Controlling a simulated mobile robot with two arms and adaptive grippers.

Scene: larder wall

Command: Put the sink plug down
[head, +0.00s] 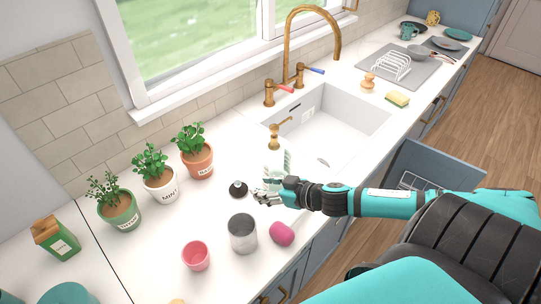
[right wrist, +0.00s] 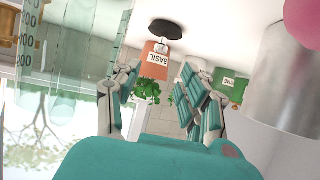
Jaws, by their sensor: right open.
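The sink plug (head: 238,188) is a black disc with a small metal knob. It lies on the white counter in front of the basil pot, left of the sink. In the right wrist view the plug (right wrist: 168,28) shows at the top, beyond my fingertips and roughly between them. My right gripper (head: 262,194) is open and empty, with its fingers pointing at the plug from the right. A small gap shows between fingertips and plug in the head view. The sink (head: 349,128) has an oval drain mark on its floor. My left gripper is not in view.
A metal can (head: 242,233), a pink cup (head: 196,255) and a magenta object (head: 282,233) are in front. Potted herbs, including basil (head: 197,160), line the left. A cabinet door (head: 434,165) hangs open.

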